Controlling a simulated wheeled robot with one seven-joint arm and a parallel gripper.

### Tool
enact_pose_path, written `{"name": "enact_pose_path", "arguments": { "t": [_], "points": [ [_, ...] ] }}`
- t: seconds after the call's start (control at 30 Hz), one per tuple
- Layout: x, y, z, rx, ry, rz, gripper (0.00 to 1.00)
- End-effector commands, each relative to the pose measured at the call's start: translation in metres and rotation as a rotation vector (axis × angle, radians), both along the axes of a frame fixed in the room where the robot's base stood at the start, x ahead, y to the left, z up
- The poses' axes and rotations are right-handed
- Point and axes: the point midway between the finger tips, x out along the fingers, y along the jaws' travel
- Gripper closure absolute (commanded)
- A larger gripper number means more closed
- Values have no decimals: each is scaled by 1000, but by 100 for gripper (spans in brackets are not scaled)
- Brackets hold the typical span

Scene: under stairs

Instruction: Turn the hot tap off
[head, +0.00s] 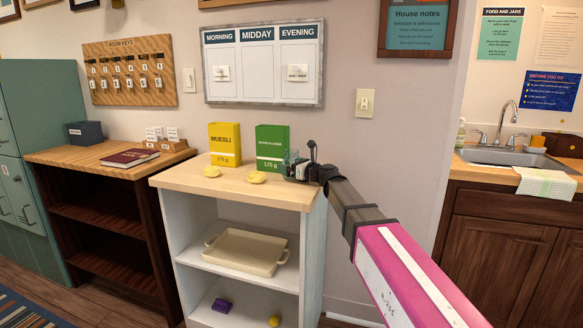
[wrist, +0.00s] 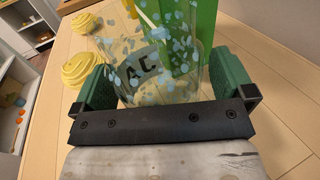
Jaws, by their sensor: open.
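The sink tap (head: 507,118) is a curved silver spout at the far right of the head view. Small handles stand beside it, a left handle (head: 481,137) and a right handle (head: 515,140). I cannot tell which is hot or whether water runs. My gripper (head: 297,168) is far left of the sink, over the top of the white shelf. In the wrist view my gripper (wrist: 163,72) is open, its green fingers either side of a clear, blue-speckled container (wrist: 150,50) with letters "AC" showing. Contact with it is unclear.
A green box (head: 272,148) and a yellow muesli box (head: 225,145) stand on the white shelf unit (head: 190,178), with yellow coiled items (head: 257,177) in front. The steel sink (head: 490,158) sits in a wooden counter. A cloth (head: 545,182) hangs over its front edge.

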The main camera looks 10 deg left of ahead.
Motion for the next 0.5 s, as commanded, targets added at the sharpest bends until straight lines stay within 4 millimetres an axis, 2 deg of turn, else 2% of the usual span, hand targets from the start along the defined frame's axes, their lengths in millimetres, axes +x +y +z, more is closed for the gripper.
{"name": "enact_pose_path", "arguments": {
  "t": [0.07, 0.2, 0.23, 0.27, 0.3, 0.5],
  "points": [
    [0, 0, 0, 0, 0, 0, 0],
    [0, 0, 0, 0, 0, 0, 46],
    [0, 0, 0, 0, 0, 0, 53],
    [0, 0, 0, 0, 0, 0, 53],
    [0, 0, 0, 0, 0, 0, 58],
    [0, 0, 0, 0, 0, 0, 58]
  ]
}}
